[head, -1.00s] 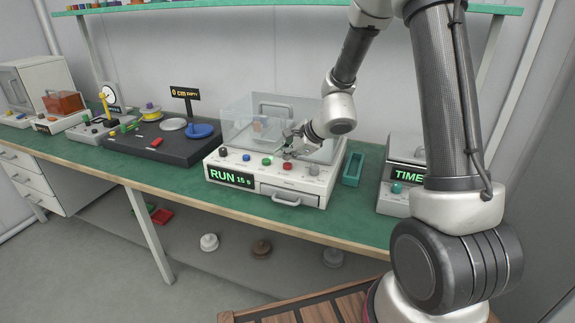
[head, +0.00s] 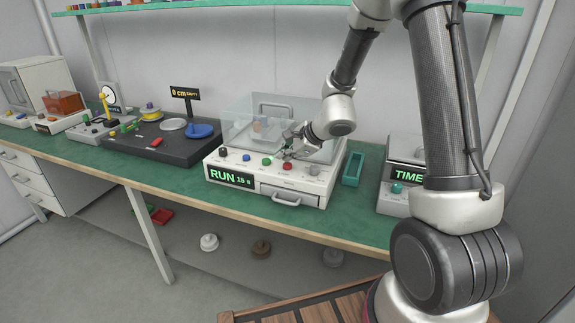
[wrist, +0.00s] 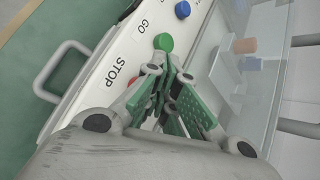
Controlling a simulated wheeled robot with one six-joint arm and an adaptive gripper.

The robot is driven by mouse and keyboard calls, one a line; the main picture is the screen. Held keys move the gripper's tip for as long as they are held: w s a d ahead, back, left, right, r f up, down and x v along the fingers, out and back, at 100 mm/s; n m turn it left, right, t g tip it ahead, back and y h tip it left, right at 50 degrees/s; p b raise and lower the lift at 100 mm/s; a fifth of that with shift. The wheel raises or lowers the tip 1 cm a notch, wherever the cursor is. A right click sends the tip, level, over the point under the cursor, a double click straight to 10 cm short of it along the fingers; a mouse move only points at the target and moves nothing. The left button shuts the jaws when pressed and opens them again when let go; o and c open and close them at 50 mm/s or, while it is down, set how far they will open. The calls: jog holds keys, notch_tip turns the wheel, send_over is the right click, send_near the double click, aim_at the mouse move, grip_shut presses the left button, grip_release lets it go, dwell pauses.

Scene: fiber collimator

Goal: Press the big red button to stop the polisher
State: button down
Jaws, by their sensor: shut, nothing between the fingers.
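The polisher (head: 232,189) is a white box on the green bench, its display reading "RUN 15 s". The red button (head: 287,166) is at the right of its front top row, beside the green button (head: 266,161). In the wrist view the "STOP" label (wrist: 119,72) shows beside my fingers, and the green button (wrist: 163,42) lies just past their tips. My gripper (head: 288,154) is shut and empty, just above and behind the red button. In the wrist view, my gripper (wrist: 178,80) mostly hides the red button. I cannot tell whether it touches.
A clear cover (head: 312,141) stands close behind the buttons. A blue button (head: 246,157) and a dark knob (head: 223,151) are further left. A drawer with a handle (head: 286,200) is in front. A teal tray (head: 352,169) and a timer box (head: 394,190) stand to the right.

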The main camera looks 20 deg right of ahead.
aim_at(286, 165)
jog(key=shift+f, duration=0.7)
dwell(0.9)
jog(key=shift+r, duration=0.95)
jog(key=shift+r, duration=0.1)
jog(key=shift+r, duration=2.4)
